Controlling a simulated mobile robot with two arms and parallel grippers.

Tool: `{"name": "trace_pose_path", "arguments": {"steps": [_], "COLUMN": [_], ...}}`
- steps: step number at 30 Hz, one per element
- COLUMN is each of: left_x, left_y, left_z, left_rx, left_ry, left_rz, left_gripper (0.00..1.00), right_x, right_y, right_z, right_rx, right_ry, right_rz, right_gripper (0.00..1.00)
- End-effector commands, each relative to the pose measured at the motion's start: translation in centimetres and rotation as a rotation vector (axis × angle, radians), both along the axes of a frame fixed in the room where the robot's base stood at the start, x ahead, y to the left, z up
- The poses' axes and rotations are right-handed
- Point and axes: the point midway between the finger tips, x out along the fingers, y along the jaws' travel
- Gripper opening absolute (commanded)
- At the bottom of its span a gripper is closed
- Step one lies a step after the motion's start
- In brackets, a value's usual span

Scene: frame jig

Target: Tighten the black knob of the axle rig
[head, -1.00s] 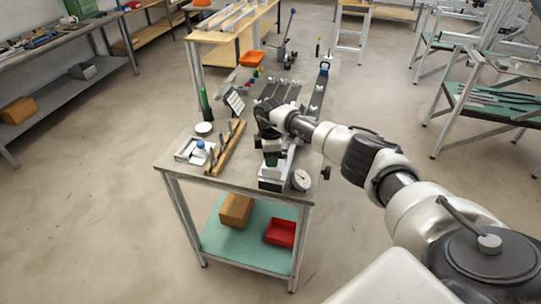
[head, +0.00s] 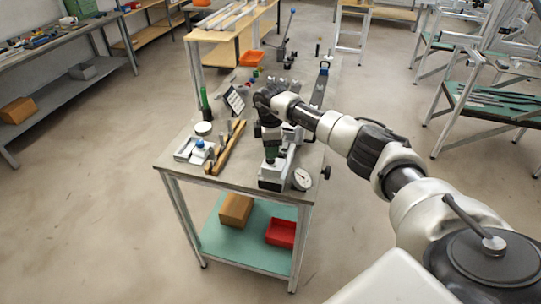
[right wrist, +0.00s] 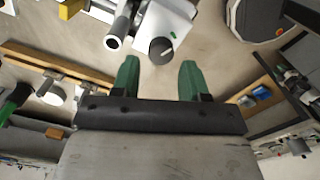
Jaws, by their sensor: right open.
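My right gripper (head: 270,156) points down over the near end of the narrow workbench. In the right wrist view its green fingers (right wrist: 159,66) are spread apart with nothing between them. The black knob (right wrist: 161,50) shows just beyond the fingertips, roughly centred on the gap. The knob sits on the white body of the axle rig (right wrist: 178,27), beside a grey tube with an open end (right wrist: 113,42). In the head view the rig's pale base (head: 272,182) stands below my gripper, and the knob cannot be made out there. My left gripper is not in view.
A round dial gauge (head: 302,179) stands close to the right of the rig. A wooden rack with upright pegs (head: 225,153) and a white tray (head: 190,149) lie to the left. Rails and small parts cover the bench farther back. A red bin (head: 281,233) is on the shelf below.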

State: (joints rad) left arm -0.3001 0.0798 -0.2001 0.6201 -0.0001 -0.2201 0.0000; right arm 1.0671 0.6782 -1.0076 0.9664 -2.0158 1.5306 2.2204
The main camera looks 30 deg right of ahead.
Motion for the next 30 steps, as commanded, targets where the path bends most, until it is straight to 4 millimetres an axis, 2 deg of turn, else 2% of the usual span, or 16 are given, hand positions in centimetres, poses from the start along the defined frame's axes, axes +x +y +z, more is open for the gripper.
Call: {"name": "trace_pose_path", "arguments": {"steps": [6,12,17,30], "left_x": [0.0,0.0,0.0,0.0], "left_y": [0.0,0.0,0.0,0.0], "left_z": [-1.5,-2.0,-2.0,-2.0], "left_rx": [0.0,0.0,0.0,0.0], "left_ry": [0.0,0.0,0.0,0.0], "left_rz": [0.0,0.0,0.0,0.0], "left_gripper": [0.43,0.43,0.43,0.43], "right_x": [0.1,0.1,0.0,0.0], "right_y": [-0.1,-0.1,-0.1,0.0], "right_z": [4.3,6.6,7.2,7.1], "right_rx": [-0.001,0.0,0.0,0.0], "right_ry": [-0.006,-0.003,-0.002,-0.001], "right_rz": [0.0,-0.002,-0.002,-0.001], "right_gripper": [0.44,0.44,0.44,0.44]}}
